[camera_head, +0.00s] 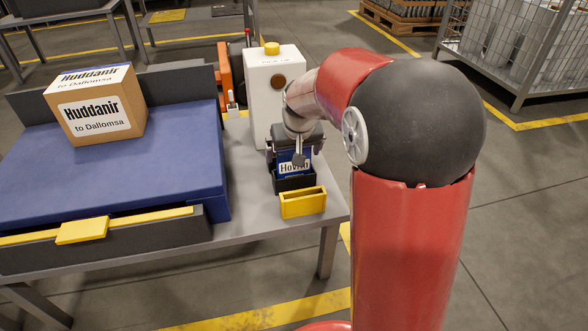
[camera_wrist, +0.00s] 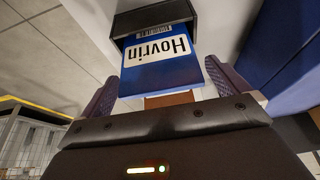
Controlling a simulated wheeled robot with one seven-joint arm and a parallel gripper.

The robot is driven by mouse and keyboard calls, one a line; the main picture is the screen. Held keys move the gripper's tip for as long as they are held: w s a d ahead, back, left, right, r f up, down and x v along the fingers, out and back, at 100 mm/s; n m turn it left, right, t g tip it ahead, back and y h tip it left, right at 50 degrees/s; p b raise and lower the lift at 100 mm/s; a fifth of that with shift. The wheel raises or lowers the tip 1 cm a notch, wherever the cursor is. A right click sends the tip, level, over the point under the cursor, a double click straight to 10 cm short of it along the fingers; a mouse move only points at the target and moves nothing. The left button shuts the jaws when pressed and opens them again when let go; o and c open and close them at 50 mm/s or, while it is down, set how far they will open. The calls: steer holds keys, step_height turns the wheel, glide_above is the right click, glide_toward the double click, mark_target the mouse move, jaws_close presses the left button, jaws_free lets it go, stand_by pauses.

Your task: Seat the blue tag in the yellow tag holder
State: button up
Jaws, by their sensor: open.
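The blue tag (camera_head: 293,160) stands upright with its lower part in a black holder (camera_head: 291,183) on the grey table. In the wrist view the blue tag (camera_wrist: 160,75), with a white "Hovrin" label, shows upside down in the mouth of the black holder (camera_wrist: 150,18). My gripper (camera_head: 293,152) is at the tag's upper part. In the wrist view my gripper (camera_wrist: 162,82) is open, with one finger on either side of the tag. I cannot tell whether either finger touches it. The yellow tag holder (camera_head: 303,204) stands empty just in front of the black holder.
A white machine (camera_head: 262,85) with a yellow top button stands behind my gripper. A blue-topped bench (camera_head: 170,175) at left carries a cardboard box (camera_head: 98,105). The table's right edge is close to the yellow holder. Bare grey table (camera_head: 255,210) lies left of it.

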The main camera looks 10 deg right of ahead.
steer(key=shift+x, duration=0.75)
steer(key=c, duration=0.9)
steer(key=shift+r, duration=0.1)
